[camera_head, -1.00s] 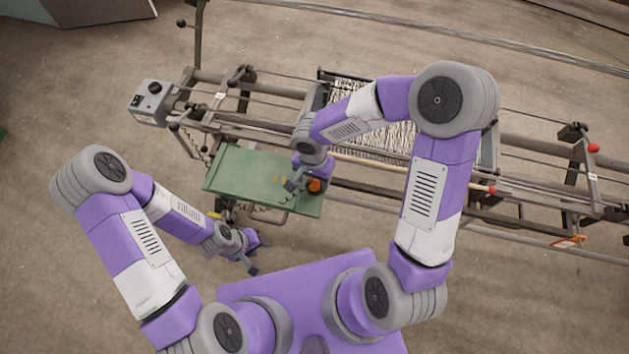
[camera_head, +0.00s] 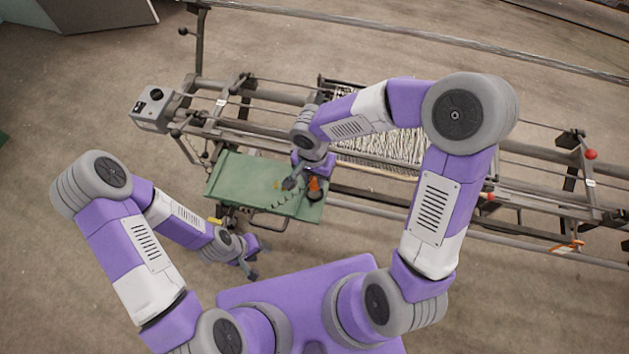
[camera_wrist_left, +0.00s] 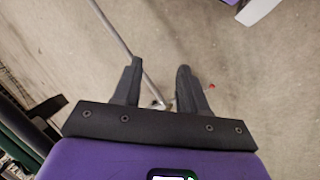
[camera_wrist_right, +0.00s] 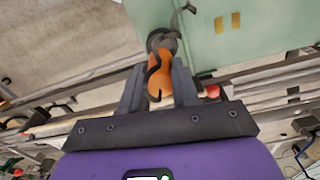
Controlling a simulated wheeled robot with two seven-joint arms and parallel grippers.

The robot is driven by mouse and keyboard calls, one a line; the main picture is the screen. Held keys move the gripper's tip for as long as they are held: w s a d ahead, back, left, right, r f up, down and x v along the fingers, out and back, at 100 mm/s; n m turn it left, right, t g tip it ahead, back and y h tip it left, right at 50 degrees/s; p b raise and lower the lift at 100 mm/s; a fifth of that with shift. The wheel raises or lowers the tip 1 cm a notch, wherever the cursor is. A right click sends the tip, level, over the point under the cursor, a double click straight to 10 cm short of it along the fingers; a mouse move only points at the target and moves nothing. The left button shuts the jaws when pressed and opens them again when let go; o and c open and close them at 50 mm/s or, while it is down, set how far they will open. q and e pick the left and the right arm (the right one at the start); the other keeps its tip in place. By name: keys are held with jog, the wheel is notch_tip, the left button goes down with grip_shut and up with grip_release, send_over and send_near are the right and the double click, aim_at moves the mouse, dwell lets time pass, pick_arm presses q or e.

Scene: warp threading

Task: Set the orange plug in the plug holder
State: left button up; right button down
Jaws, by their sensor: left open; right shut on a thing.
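The orange plug (camera_head: 314,183) is between the fingers of my right gripper (camera_head: 303,183), over the right end of the green table. In the right wrist view the plug (camera_wrist_right: 160,72) sits between the two dark fingers (camera_wrist_right: 158,84), with a thin black hooked piece across it. A dark round ring, seemingly the plug holder (camera_wrist_right: 163,40), is just beyond the plug's far end; it also shows below the plug in the head view (camera_head: 316,196). I cannot tell whether they touch. My left gripper (camera_head: 258,261) is open and empty; its spread fingers (camera_wrist_left: 158,85) face bare floor.
The green table (camera_head: 235,178) has small orange-yellow pieces (camera_head: 279,185) and a row of dark hooks (camera_head: 288,198) near the right gripper. The loom frame with white threads (camera_head: 390,148) stands behind. A grey control box (camera_head: 152,108) is at its left end. Floor at the left is clear.

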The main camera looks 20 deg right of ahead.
notch_tip(320, 180, up, 5)
jog(key=shift+r+p, duration=0.2)
jog(key=shift+p, duration=0.25)
jog(key=shift+r+p, duration=1.5)
jog(key=shift+r, duration=0.9)
jog(key=shift+f, duration=0.1)
